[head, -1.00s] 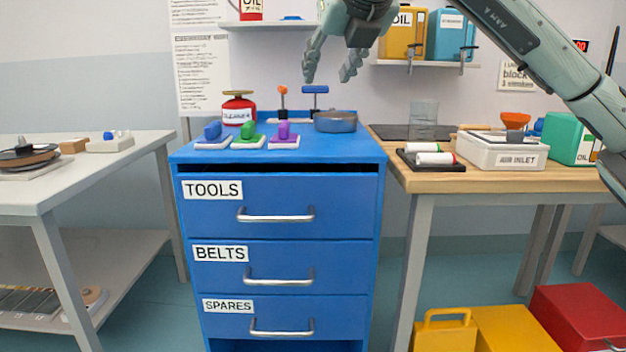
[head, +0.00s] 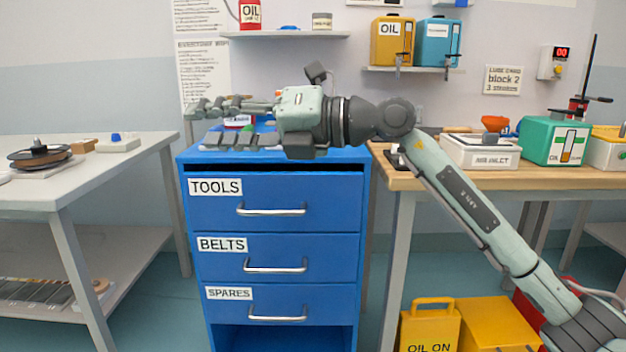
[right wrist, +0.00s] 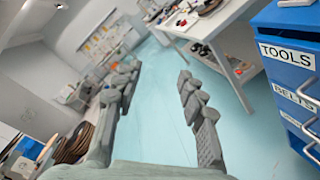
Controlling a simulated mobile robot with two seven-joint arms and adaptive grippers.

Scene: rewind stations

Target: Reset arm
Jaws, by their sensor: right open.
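My right arm comes in from the lower right in the head view. Its gripper (head: 215,122) points left, level, in front of the top of the blue drawer cabinet (head: 340,210). The fingers are apart with nothing between them. In the right wrist view the open gripper (right wrist: 150,100) shows floor between its fingers, and the cabinet (right wrist: 265,95) stands at the right edge. My arm hides most of the cabinet top; a red can (head: 238,121) shows partly behind the fingers. My left gripper does not show.
A white table (head: 40,190) with a dark reel (head: 40,156) stands left. A wooden bench (head: 405,182) at right holds the air inlet box (head: 480,155) and a green oil box (head: 555,140). Yellow containers (head: 430,325) sit on the floor. Wall shelves (head: 285,35) hang above.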

